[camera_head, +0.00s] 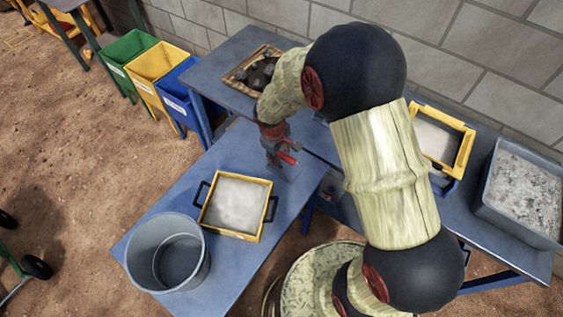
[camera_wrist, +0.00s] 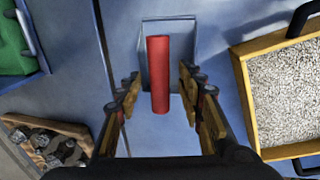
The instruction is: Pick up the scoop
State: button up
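The scoop has a red handle (camera_wrist: 159,75) and a flat blue-grey pan (camera_wrist: 181,38). It lies on the blue table, and its pan also shows in the head view (camera_head: 291,172), just below my gripper. My gripper (camera_wrist: 160,82) is open, with one finger on each side of the red handle and visible gaps between fingers and handle. In the head view my gripper (camera_head: 280,156) points down at the scoop and hides part of it. I cannot tell how far above the handle the fingertips are.
A wooden-framed sieve tray (camera_head: 237,237) of pale grit and a grey bucket (camera_head: 132,258) stand on the blue table (camera_head: 222,151). A wooden tray of dark rocks (camera_head: 236,84) is behind. Green (camera_head: 119,58), yellow (camera_head: 153,68) and blue (camera_head: 178,82) bins stand at the left.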

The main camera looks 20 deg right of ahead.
jog(key=shift+f, duration=0.1)
jog(key=shift+c, duration=1.3)
grip_shut()
